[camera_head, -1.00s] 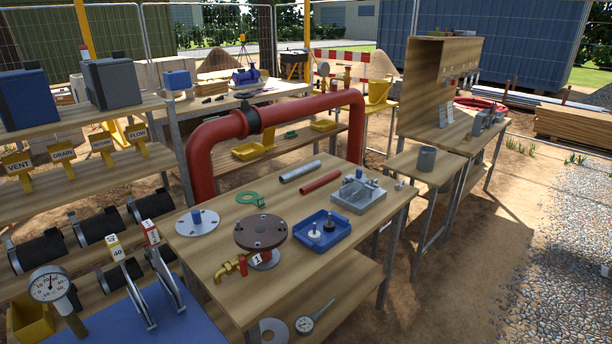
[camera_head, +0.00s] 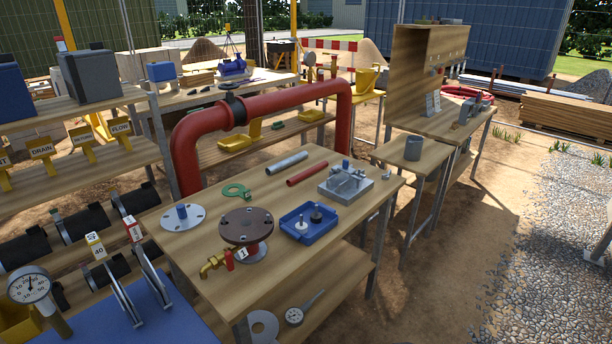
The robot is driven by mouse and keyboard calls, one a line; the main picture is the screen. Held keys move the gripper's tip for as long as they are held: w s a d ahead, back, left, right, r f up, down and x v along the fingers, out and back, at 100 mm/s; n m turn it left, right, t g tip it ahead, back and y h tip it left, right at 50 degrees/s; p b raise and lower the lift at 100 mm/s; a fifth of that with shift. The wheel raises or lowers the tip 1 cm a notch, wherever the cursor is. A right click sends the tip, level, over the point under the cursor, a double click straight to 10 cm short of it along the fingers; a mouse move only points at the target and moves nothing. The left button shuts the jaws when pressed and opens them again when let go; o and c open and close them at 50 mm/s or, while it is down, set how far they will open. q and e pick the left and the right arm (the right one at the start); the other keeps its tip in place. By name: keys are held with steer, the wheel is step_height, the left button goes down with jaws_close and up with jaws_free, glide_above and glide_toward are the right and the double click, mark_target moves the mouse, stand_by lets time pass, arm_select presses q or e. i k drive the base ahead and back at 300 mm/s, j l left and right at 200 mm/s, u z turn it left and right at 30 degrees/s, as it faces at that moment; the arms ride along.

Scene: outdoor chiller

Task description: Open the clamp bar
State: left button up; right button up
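A grey metal fixture (camera_head: 346,184) with a flat base and a raised clamp-like frame sits at the right rear of the wooden work table (camera_head: 215,262). It is the likeliest place of the clamp bar, but it is too small to tell the bar apart or whether it is open. A small blue part shows at its top. Neither of my grippers is in view, and nothing touches the fixture.
On the table stand a blue tray (camera_head: 309,238) with two small parts, a brown round flange (camera_head: 248,224), a brass valve (camera_head: 213,265), a grey tube (camera_head: 287,163) and a red tube (camera_head: 307,174). A red pipe (camera_head: 285,103) arches behind. Gravel lies clear at right.

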mark_target(344, 167)
steer(key=i+l+u, duration=0.25)
steer(key=i+l, duration=0.2)
steer(key=l, duration=0.25)
steer(key=i+l+u, duration=0.15)
steer(key=l, duration=0.25)
steer(key=i+l+u, duration=0.1)
steer(key=i+l, duration=0.15)
steer(key=l, duration=0.15)
